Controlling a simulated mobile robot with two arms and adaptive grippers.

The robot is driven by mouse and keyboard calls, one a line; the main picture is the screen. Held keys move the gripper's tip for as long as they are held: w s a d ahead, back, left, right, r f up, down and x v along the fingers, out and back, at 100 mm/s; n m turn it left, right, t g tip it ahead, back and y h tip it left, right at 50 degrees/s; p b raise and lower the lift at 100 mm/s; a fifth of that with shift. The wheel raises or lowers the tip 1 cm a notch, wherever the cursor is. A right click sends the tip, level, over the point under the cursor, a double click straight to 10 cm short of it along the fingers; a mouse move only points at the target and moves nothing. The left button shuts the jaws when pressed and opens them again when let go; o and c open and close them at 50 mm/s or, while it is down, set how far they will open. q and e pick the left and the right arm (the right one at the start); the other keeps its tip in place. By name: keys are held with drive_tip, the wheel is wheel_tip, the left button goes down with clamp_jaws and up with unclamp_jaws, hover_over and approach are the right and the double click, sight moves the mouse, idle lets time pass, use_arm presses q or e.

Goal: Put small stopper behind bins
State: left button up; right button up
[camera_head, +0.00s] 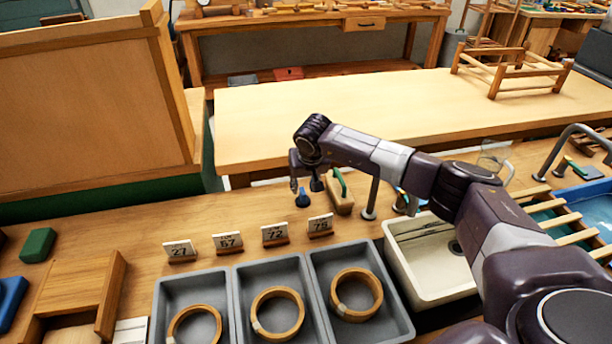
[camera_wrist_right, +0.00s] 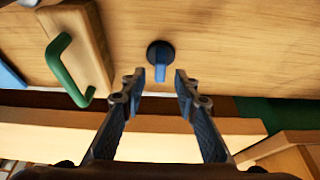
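The small stopper (camera_head: 303,200) is a dark round base with a blue grip, standing on the wooden bench behind the bins' number cards. It also shows in the right wrist view (camera_wrist_right: 160,62). My right gripper (camera_head: 304,186) is open above it; in the wrist view, its two fingertips (camera_wrist_right: 161,78) are apart on either side of the blue grip, and no contact shows. The grey bins (camera_head: 232,290) stand side by side at the front, each with a wooden ring inside. My left gripper is out of view.
A wooden block with a green handle (camera_head: 341,192) stands close to the right of the stopper. Number cards (camera_head: 275,233) line the bench behind the bins. A white sink (camera_head: 432,262) with a tap lies to the right. Bare bench lies left of the stopper.

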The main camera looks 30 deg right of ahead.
drive_tip(key=v, duration=0.7)
drive_tip(key=shift+r+b, duration=0.3)
drive_tip(key=shift+b, duration=0.05)
drive_tip(key=shift+s, duration=0.15)
